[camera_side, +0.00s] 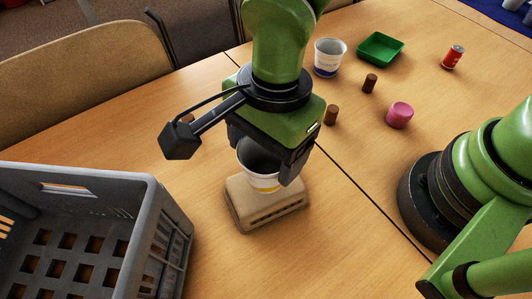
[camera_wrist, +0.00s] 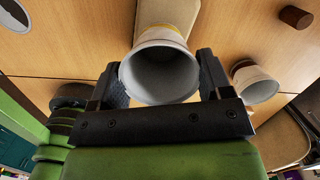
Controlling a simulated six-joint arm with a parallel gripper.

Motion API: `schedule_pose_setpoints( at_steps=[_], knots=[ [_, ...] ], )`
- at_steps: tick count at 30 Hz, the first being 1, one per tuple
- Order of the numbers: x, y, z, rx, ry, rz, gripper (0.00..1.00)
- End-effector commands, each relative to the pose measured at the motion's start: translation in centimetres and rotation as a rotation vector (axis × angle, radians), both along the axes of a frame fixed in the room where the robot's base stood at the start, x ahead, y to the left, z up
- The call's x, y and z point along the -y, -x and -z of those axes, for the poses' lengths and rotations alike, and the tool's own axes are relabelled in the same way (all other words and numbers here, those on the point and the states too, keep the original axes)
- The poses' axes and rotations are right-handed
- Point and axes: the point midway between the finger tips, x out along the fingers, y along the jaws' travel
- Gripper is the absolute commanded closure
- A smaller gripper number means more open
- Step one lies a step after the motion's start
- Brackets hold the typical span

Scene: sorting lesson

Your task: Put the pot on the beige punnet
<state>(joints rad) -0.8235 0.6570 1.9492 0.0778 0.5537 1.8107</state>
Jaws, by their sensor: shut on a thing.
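The pot (camera_side: 263,182) is white with a yellow band and a grey inside, upright with its mouth up. My gripper (camera_side: 262,163) is shut on it, one finger on each side near the rim. The beige punnet (camera_side: 288,212) lies on the table directly below the pot, with a broad flat face up and slots along its side. The pot's base is over this face; I cannot tell whether it touches. In the wrist view the pot (camera_wrist: 160,75) shows between the fingers, and part of the punnet (camera_wrist: 172,12) shows behind it.
A grey crate (camera_side: 152,235) stands at the front left. A white and blue pot (camera_side: 328,58), a green tray (camera_side: 381,62), a red can (camera_side: 453,57), a pink thing (camera_side: 400,115) and brown cylinders (camera_side: 370,83) stand farther back.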

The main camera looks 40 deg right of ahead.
Motion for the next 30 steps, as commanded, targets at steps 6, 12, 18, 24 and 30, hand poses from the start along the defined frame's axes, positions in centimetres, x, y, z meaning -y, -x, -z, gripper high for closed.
schedule_pose_setpoints(
  at_steps=[6,12,18,24,30],
  knots=[
    [0.0,0.0,2.1,-0.001,0.001,0.001,0.53],
    [0.0,0.0,2.1,0.0,0.0,0.001,0.53],
    [0.0,0.0,2.4,0.0,0.0,0.001,0.14],
    [0.0,0.0,2.3,0.0,0.0,0.001,0.02],
    [0.0,0.0,1.9,0.002,-0.001,0.001,0.02]
  ],
)
